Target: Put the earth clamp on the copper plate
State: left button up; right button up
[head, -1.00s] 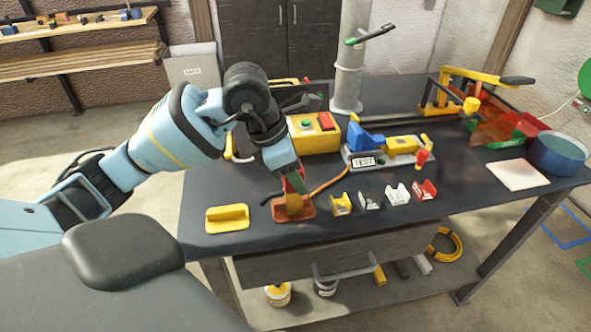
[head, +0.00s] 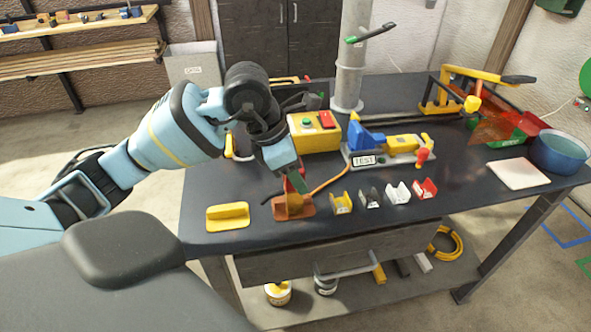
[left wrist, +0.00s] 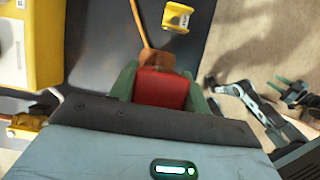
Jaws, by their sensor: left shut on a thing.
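The earth clamp has a red body (left wrist: 162,87) between my left gripper's two green fingers in the left wrist view. In the head view my left gripper (head: 296,182) is shut on it, pointing down at the front of the bench. An orange cable (head: 329,177) runs from the clamp towards the back. The copper plate (head: 306,212) lies flat on the bench right below the clamp. The clamp's lower end overlaps the plate in the picture; whether the jaws bear on it I cannot tell. My right gripper is not in view.
A yellow handled block (head: 227,217) lies left of the plate. A yellow holder (head: 341,203) stands close on its right, in a row with others. Behind are a yellow button box (head: 313,133) and a TEST fixture (head: 385,152). Bare bench (head: 450,180) lies to the right.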

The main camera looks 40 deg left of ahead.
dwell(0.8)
pick_arm(q)
jog(key=o, duration=1.3)
jog(key=shift+f, duration=0.1)
jog(key=v, duration=0.8)
jog(key=shift+f, duration=0.15)
